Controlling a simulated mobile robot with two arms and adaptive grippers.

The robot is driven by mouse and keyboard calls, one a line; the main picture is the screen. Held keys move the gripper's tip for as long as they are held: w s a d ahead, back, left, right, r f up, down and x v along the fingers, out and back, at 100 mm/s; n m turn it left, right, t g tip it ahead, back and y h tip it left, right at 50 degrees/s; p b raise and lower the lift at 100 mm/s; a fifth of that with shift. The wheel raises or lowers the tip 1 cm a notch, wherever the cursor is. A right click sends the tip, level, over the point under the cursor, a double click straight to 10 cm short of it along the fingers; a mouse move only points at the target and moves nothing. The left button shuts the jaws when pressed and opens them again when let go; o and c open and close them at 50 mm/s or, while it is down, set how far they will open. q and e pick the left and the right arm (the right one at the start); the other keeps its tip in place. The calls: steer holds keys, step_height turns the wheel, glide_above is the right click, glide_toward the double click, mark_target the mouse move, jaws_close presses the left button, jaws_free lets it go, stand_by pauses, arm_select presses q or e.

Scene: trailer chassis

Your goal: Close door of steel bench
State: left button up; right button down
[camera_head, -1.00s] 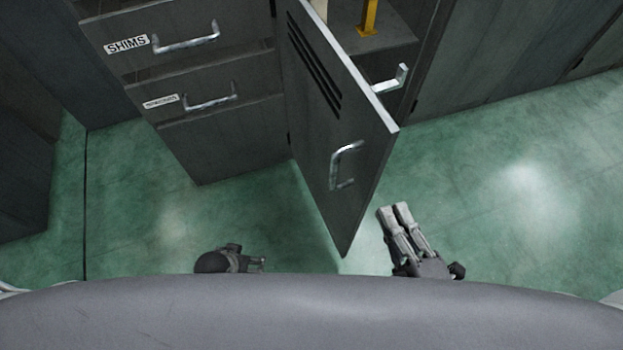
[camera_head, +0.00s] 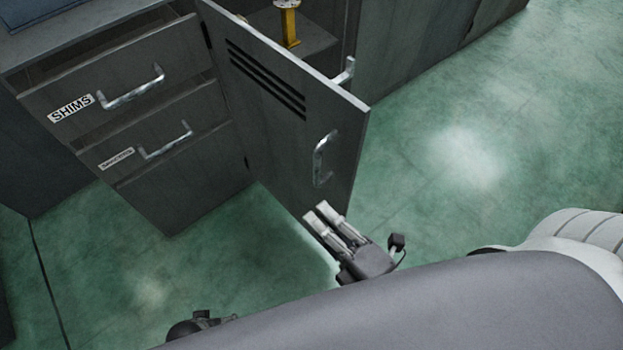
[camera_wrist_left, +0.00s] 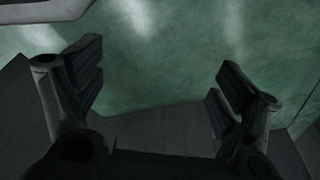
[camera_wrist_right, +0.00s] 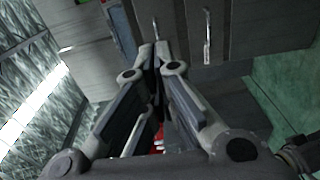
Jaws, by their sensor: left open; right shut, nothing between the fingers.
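The steel bench has a dark grey door (camera_head: 270,90) that stands open, swung out toward me, with vent slots and a metal handle (camera_head: 322,160). A lit shelf with a yellow part (camera_head: 289,25) shows behind it. My right gripper (camera_head: 322,215) is shut and empty, in front of the door's lower free corner in the head view. I cannot tell whether it touches the door. In the right wrist view its fingers (camera_wrist_right: 157,52) are together, pointing at grey panels with handles. My left gripper (camera_wrist_left: 150,85) is open and empty above the floor; in the head view only a part shows at the bottom edge.
More grey cabinets (camera_head: 400,50) continue to the right. The green floor (camera_head: 470,150) is clear on the right and below the drawers.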

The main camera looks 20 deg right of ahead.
steer(key=w+d, duration=0.1)
steer(key=w, duration=0.6)
steer(key=shift+w, duration=0.35)
steer(key=shift+d, duration=0.15)
